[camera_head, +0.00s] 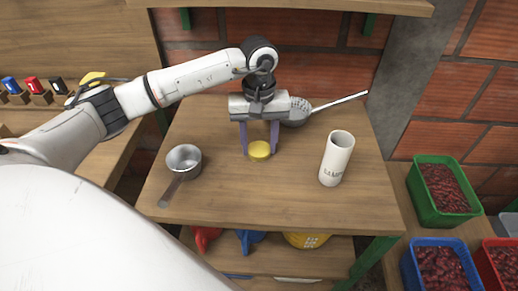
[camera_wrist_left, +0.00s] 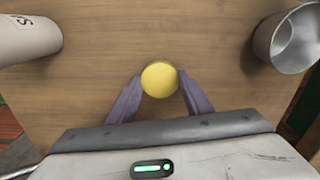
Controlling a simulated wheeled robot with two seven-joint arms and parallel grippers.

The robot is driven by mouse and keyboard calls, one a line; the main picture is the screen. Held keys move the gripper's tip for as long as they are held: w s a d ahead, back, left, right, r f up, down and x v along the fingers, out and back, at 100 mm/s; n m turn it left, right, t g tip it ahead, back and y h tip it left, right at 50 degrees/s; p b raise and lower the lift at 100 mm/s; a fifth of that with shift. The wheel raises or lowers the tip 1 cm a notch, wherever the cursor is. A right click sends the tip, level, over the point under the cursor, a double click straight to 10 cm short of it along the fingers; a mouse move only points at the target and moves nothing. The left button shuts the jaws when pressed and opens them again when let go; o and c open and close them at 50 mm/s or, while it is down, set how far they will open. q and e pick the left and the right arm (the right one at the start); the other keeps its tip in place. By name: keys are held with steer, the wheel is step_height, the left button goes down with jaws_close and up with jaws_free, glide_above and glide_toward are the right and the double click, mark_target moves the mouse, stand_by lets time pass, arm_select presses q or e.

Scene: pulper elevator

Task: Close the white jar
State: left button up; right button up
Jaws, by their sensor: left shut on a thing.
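The white jar (camera_head: 336,160) stands upright on the right part of the table, with lettering on its side and its top open and uncovered. It also shows at the upper left of the left wrist view (camera_wrist_left: 27,40). A round yellow lid (camera_head: 259,149) is at the middle of the table, left of the jar. My left gripper (camera_head: 260,147) points down, shut on this lid, with a purple finger on each side; the lid also shows between the fingertips in the left wrist view (camera_wrist_left: 159,79). I cannot tell whether the lid touches the table. My right gripper is not in view.
A metal pot (camera_head: 184,158) with a handle stands on the left of the table (camera_head: 270,205). A strainer (camera_head: 297,111) with a long handle lies behind my left gripper. Crates of red fruit (camera_head: 443,190) stand at the right. The table front is clear.

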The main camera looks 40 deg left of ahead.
mark_target(259, 149)
arm_select(q)
step_height(259, 149, up, 10)
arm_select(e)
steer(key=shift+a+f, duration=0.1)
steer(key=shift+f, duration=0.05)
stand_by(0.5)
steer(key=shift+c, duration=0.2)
